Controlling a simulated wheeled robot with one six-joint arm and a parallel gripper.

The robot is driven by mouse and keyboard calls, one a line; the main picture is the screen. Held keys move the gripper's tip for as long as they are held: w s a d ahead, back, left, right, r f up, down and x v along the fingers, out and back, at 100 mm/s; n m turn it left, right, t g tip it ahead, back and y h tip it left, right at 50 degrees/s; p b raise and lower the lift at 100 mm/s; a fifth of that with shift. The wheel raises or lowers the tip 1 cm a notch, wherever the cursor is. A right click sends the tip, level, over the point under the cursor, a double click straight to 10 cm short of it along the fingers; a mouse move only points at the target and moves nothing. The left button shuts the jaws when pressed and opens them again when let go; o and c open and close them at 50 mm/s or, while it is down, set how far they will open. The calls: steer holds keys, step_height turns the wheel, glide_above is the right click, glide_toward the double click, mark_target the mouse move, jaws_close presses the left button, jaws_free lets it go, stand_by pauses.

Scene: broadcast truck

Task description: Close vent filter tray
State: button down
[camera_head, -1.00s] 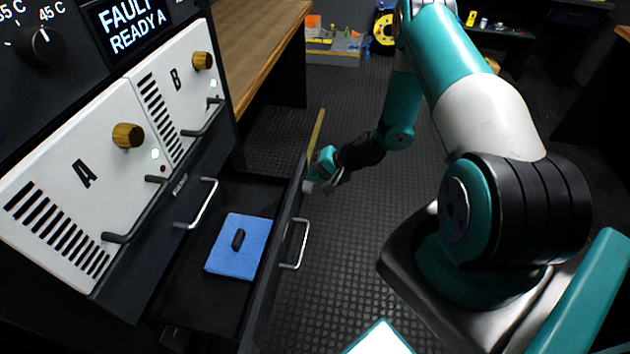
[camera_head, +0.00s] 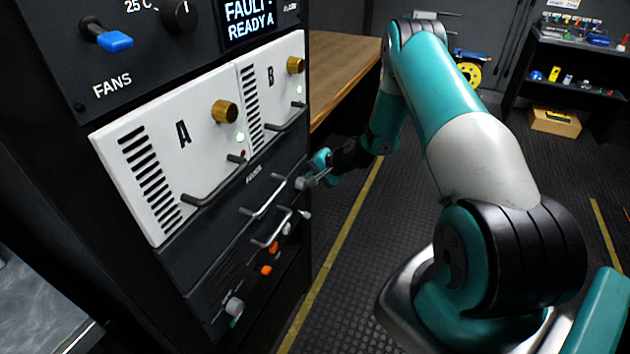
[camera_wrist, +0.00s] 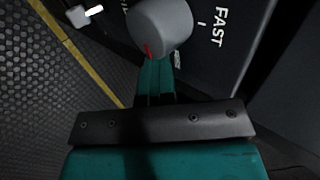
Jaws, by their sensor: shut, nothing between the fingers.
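The vent filter tray (camera_head: 262,243) is the lower dark front with a silver handle (camera_head: 272,231) on the cabinet, below panels A and B. Its front looks flush or nearly flush with the cabinet; any small gap is too small to tell. The blue filter pad is hidden. My gripper (camera_head: 306,181) is shut and empty beside the cabinet's right edge, right of the upper silver handle (camera_head: 264,198). In the wrist view the fingers (camera_wrist: 156,82) point at a grey knob (camera_wrist: 160,27) with a red mark near the word FAST; whether they touch it I cannot tell.
White panels A (camera_head: 172,135) and B (camera_head: 272,90) carry dark handles and brass knobs. Below the tray, orange knobs (camera_head: 267,270) and a grey knob (camera_head: 235,306) stick out. A wooden bench (camera_head: 345,75) stands behind.

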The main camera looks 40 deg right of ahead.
steer(key=shift+w+a+r, duration=0.1)
steer(key=shift+w, duration=0.25)
steer(key=s+d+r, duration=0.5)
steer(key=s+r, duration=0.1)
steer(key=s, duration=0.4)
steer(key=shift+s+d+r, duration=0.15)
steer(key=shift+s+r, duration=0.15)
steer(key=shift+s, duration=0.1)
